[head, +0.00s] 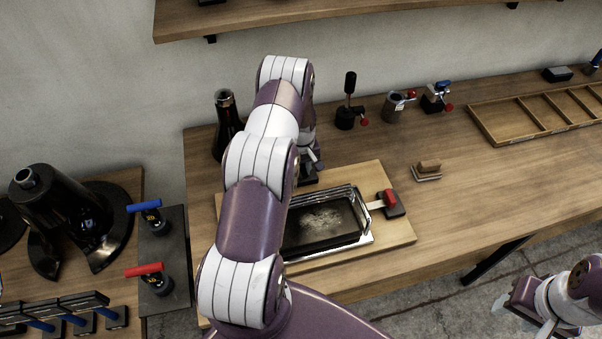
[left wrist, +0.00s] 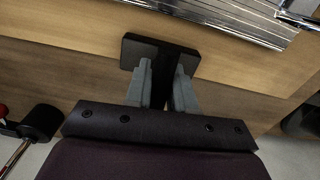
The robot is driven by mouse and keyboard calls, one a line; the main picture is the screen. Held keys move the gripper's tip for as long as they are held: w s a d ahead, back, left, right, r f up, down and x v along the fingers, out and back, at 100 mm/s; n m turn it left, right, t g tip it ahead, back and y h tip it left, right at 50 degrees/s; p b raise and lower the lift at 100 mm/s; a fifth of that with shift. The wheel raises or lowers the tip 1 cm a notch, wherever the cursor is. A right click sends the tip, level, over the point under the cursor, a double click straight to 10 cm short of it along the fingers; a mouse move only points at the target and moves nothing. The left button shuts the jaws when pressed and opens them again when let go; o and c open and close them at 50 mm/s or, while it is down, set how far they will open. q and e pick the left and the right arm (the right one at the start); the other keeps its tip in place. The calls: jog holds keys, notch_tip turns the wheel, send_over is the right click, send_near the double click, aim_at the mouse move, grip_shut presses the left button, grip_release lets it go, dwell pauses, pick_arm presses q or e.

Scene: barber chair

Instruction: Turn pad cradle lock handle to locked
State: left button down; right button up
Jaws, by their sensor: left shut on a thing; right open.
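The metal pad cradle (head: 322,222) with a dark pad lies on a light wooden board (head: 400,238) in the head view. My left arm covers its left part. My left gripper (left wrist: 162,72) is shut on an upright black handle (left wrist: 168,92). The handle has a dark flat base (left wrist: 134,50) on the wood beside the metal edge of the cradle. In the head view my left gripper (head: 312,160) is mostly hidden behind my arm, at the back of the board. A red-topped clamp (head: 389,199) sits at the cradle's right end. My right gripper (head: 524,300) is open and empty at the lower right.
A dark bottle (head: 227,122), a black-knobbed lever (head: 349,105) and a metal cup (head: 394,107) stand along the back. A small brush (head: 428,170) lies right of the board. A wooden tray (head: 478,125) is at the right. The front right of the table is clear.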

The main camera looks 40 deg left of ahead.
pick_arm(q)
jog(key=m+b, duration=0.1)
jog(key=m, duration=0.1)
jog(key=m+b, duration=0.1)
jog(key=shift+w+m, duration=0.2)
jog(key=shift+m, duration=0.2)
jog(key=c, duration=1.9)
grip_release()
jog(key=m+b, duration=0.2)
jog(key=shift+m, duration=0.4)
jog(key=shift+o, duration=1.2)
jog(key=m+b, duration=0.1)
jog(key=m, duration=0.2)
jog(key=shift+s, duration=0.1)
jog(key=shift+o, duration=1.1)
jog(key=shift+m+b, duration=0.6)
jog(key=shift+m, duration=0.6)
jog(key=shift+s, duration=0.1)
jog(key=o, duration=1.4)
jog(key=shift+d, duration=0.1)
jog(key=shift+c, duration=0.2)
